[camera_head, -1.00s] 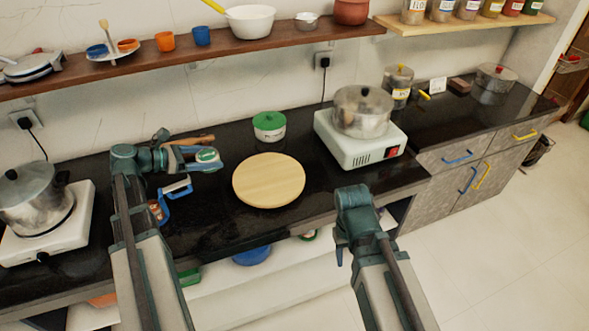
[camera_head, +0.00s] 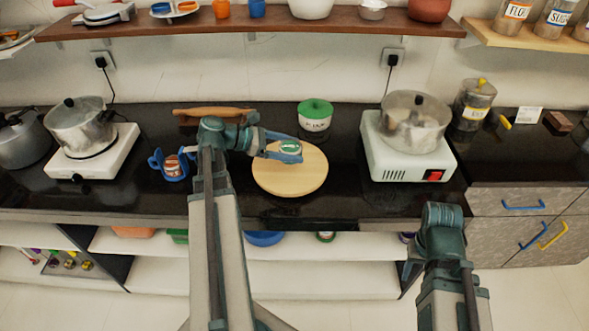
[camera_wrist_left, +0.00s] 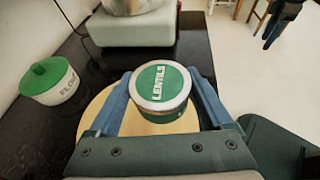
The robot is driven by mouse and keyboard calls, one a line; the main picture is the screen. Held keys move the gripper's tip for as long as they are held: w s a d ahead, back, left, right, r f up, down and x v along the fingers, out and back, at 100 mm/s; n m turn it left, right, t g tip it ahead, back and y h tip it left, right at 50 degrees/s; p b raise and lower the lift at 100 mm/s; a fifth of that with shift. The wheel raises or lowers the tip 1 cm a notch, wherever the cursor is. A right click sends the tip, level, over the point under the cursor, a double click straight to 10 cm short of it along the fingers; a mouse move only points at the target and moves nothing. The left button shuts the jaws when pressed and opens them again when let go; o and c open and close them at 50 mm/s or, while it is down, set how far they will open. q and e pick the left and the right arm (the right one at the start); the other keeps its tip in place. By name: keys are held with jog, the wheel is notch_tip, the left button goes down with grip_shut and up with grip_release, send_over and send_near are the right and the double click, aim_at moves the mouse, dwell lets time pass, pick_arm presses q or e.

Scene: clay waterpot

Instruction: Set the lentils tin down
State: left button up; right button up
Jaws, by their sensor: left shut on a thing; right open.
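The lentils tin (camera_head: 289,147), small with a green lid, is between the fingers of my left gripper (camera_head: 287,153), which is shut on it. The wrist view shows the tin (camera_wrist_left: 161,88) upright, its LENTILS lid facing the camera, with a blue finger on each side. The tin is over the round wooden board (camera_head: 290,181), towards its far side. I cannot tell whether its base touches the board, because the fingers hide its lower part. My right arm's end (camera_head: 441,232) is low at the right, in front of the counter, apart from the tin; its fingers are hidden in the head view.
A green-lidded flour tin (camera_head: 315,116) stands behind the board. A white hotplate (camera_head: 408,160) with a pot is to its right. A blue object around a small tin (camera_head: 172,166) is to the left. A rolling pin (camera_head: 213,112) lies behind my left arm.

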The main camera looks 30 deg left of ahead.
pick_arm(q)
jog(key=s+d+f+b, duration=0.15)
jog(key=s+f, duration=0.25)
jog(key=s, duration=0.4)
jog(key=b, duration=0.2)
send_over(307, 164)
jog(key=s, duration=0.1)
jog(key=shift+f, duration=0.45)
jog(key=f+b, duration=0.4)
jog(key=shift+w, duration=0.4)
jog(key=shift+r, duration=0.2)
pick_arm(e)
notch_tip(307, 164, down, 8)
jog(key=shift+f, duration=0.25)
pick_arm(q)
jog(key=shift+f, duration=0.1)
jog(key=o, duration=1.5)
pick_arm(e)
jog(key=shift+f, duration=0.15)
